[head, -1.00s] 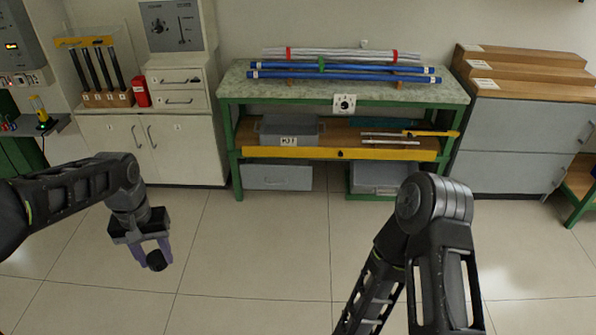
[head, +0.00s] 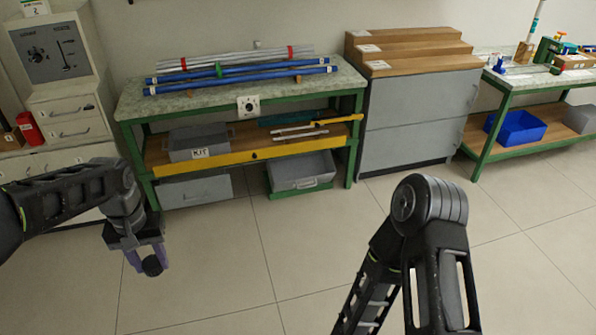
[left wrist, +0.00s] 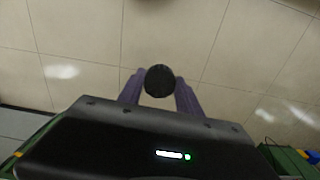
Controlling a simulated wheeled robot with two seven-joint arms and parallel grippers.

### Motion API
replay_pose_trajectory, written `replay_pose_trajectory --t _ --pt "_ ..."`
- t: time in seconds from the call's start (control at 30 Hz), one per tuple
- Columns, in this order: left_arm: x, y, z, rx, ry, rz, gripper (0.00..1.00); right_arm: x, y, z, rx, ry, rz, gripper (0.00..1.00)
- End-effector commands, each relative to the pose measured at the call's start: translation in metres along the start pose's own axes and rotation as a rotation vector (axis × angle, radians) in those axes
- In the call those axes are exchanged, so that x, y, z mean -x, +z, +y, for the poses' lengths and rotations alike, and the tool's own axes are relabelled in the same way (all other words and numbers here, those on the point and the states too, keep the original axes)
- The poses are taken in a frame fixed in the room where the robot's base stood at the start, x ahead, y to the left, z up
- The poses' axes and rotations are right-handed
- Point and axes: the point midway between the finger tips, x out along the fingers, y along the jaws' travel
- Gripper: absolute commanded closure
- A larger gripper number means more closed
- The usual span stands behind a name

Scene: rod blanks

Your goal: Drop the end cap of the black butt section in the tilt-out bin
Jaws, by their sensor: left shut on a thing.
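My left gripper (head: 146,263) is shut on a small round black end cap (head: 152,266), held over bare floor in front of the workbench. In the left wrist view the cap (left wrist: 160,81) sits between the two purple fingertips (left wrist: 160,88). My right arm shows at the lower right of the head view, but its gripper is out of the picture. A grey cabinet (head: 418,115) with two shut front panels stands right of the bench. I cannot tell for sure whether one of these panels is the tilt-out bin.
The green-framed bench (head: 120,110) carries blue and pale rods (head: 240,77). Its lower shelf holds a grey KIT box (head: 200,143); grey bins (head: 302,171) sit underneath. A second green bench at right has a blue bin (head: 516,127). The tiled floor (head: 255,240) in front is clear.

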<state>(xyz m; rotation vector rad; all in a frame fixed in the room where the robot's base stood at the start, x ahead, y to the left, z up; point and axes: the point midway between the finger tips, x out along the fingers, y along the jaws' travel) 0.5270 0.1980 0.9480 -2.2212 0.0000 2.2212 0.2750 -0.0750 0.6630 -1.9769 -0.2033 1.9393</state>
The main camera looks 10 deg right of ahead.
Motion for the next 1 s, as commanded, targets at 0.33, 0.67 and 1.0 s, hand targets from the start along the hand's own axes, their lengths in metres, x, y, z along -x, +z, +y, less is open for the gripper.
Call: replay_pose_trajectory --t 0.33,0.67,1.0 --pt "-0.001 0.000 0.000 0.000 0.000 -0.001 0.96 0.000 0.000 0.000 0.000 0.000 0.000 0.37" --pt "-0.090 0.018 0.001 -0.002 -0.006 -0.009 0.96 0.000 0.000 0.000 0.000 0.000 0.000 0.37" --pt "-0.151 0.040 0.000 0.000 0.000 0.001 0.96 0.000 0.000 0.000 -0.001 0.000 0.000 0.37"
